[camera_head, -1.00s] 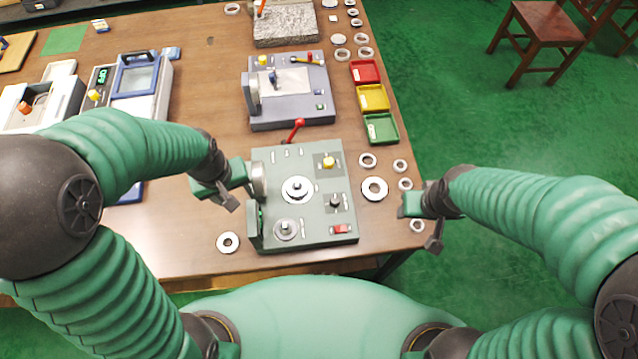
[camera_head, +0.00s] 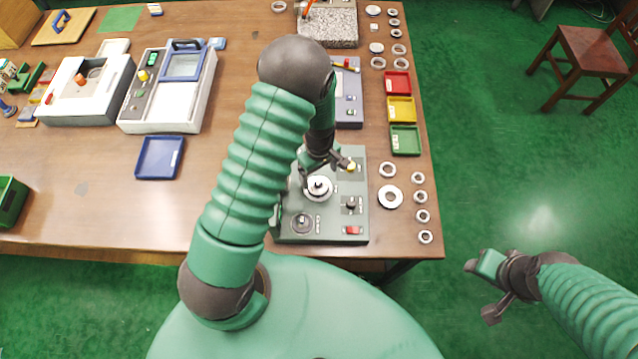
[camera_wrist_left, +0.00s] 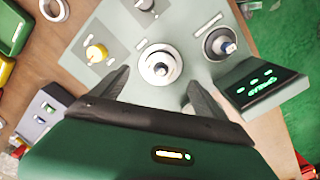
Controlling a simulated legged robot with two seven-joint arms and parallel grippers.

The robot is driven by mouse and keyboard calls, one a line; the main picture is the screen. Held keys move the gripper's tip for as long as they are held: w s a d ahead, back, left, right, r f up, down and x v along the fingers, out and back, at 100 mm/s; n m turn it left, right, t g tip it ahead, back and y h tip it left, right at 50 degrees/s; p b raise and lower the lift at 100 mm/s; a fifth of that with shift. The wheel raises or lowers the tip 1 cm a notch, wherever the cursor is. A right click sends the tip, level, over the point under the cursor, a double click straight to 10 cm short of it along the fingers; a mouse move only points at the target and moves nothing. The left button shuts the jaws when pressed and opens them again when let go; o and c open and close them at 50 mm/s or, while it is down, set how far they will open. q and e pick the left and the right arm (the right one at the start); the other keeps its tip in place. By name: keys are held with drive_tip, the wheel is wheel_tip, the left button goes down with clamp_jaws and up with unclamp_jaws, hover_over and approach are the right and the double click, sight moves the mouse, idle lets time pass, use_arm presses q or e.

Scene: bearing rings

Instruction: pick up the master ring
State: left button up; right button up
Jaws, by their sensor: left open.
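A pale ring (camera_head: 319,188) sits around a post on the green gauge panel (camera_head: 340,220); it also shows in the left wrist view (camera_wrist_left: 159,65). I cannot tell for sure whether this is the master ring. A larger loose ring (camera_head: 390,197) lies on the table right of the panel. My left gripper (camera_head: 325,160) is over the panel, just beyond the seated ring in the head view. In the left wrist view its fingers (camera_wrist_left: 158,95) are apart and empty, with the ring ahead between them. My right gripper (camera_head: 482,290) is open and empty over the floor.
Several smaller rings (camera_head: 422,216) lie along the table's right edge. Red, yellow and green trays (camera_head: 405,140) stand behind them. A second knob (camera_head: 302,223) is on the panel. A lit display block (camera_wrist_left: 268,85) is beside the left fingers. My left arm hides the table left of the panel.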

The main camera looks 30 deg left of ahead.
sight(318, 182)
use_arm(q)
drive_tip(key=shift+d+f, duration=0.15)
drive_tip(key=shift+f, duration=0.8)
wheel_tip(318, 182, down, 5)
drive_tip(key=shift+s+r+p, duration=0.15)
drive_tip(key=shift+r+p, duration=0.05)
drive_tip(key=shift+p, duration=0.9)
drive_tip(key=shift+a+f, duration=0.25)
drive_tip(key=shift+a, duration=0.2)
drive_tip(key=shift+c, duration=1.4)
drive_tip(key=c, duration=0.9)
drive_tip(key=shift+r, duration=0.1)
clamp_jaws()
